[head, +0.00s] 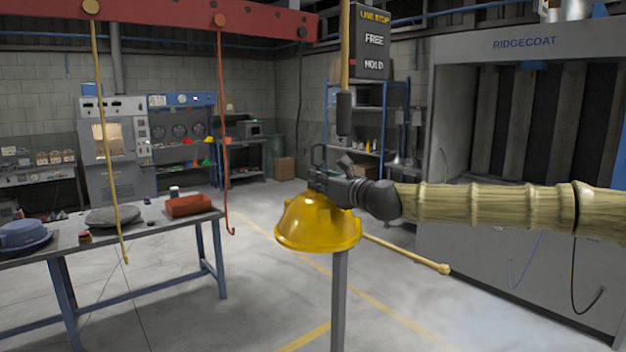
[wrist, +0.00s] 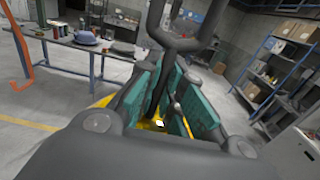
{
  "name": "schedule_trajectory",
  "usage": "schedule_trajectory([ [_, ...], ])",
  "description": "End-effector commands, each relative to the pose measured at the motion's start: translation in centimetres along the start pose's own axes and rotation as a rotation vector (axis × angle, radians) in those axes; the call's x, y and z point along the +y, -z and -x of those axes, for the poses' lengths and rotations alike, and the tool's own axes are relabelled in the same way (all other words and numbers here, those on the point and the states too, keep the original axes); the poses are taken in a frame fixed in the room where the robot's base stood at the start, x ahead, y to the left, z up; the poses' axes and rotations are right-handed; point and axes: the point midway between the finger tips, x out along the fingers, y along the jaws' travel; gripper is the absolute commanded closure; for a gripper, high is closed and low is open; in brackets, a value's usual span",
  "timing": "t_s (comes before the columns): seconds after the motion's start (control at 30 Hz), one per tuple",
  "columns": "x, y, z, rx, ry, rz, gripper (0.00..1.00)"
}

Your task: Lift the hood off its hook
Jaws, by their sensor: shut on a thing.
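The yellow dome-shaped hood (head: 318,228) is in the middle of the head view, with its rim downward. My gripper (head: 326,186) is at its top, reaching in from the right. In the wrist view my gripper (wrist: 163,100) has its teal pads on both sides of a dark stem (wrist: 178,46), shut on it. The stem widens into a loop above the pads, and a dark loop (head: 318,155) shows above the hood in the head view. Yellow parts of the hood show below the pads. I see no hook through the loop; a thin dark line (head: 300,85) hangs behind it.
A red beam (head: 160,18) carries a yellow hook rod (head: 106,140) and an orange hook (head: 224,130) at left. A workbench (head: 110,235) stands left, a spray booth (head: 500,240) right. A grey post (head: 339,300) shows below the hood. The floor between is mostly clear.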

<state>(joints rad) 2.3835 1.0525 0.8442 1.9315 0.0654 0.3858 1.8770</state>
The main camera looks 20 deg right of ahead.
Motion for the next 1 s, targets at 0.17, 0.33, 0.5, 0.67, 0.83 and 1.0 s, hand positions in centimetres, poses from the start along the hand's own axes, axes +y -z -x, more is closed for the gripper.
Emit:
schedule_trajectory([
  [0.17,0.0,-0.3,1.6,-0.002,0.000,-0.001,1.00],
  [0.33,0.0,-0.4,3.1,-0.002,0.000,-0.001,1.00],
  [0.5,0.0,-0.5,4.6,-0.003,0.000,-0.002,1.00],
  [0.67,0.0,-0.5,5.8,-0.002,0.000,-0.002,1.00],
  [0.83,0.1,-0.4,6.4,-0.001,-0.001,0.000,1.00],
  [1.0,0.1,-0.3,6.3,-0.001,-0.001,0.000,1.00],
])
